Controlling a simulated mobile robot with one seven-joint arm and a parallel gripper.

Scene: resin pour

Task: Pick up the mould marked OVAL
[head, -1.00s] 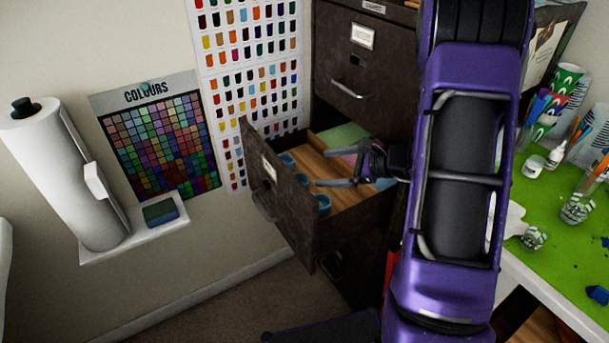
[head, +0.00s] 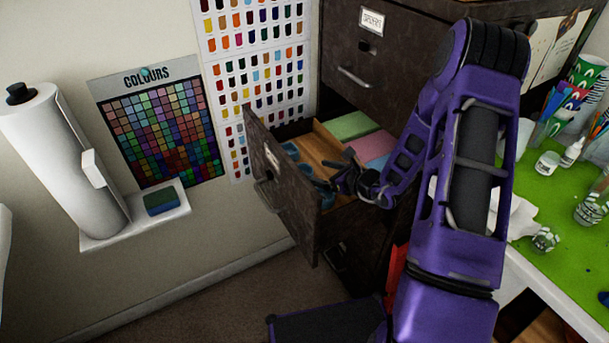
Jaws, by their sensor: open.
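The drawer (head: 285,200) of the dark cabinet is pulled open. Several small blue moulds (head: 290,150) stand in a row just behind its front panel. Their markings are too small to read, so I cannot tell which one is marked OVAL. My gripper (head: 330,172) is inside the drawer opening, by the moulds at the near end of the row. Its jaws are open. It partly hides the nearest moulds, and I cannot tell whether it touches any.
Green (head: 350,125) and pink (head: 372,146) blocks or stacks lie at the back of the drawer. A closed drawer (head: 350,50) is above. A green-topped table (head: 565,195) with jars and cups is at right. A paper roll (head: 55,165) and sponge (head: 161,201) are at left.

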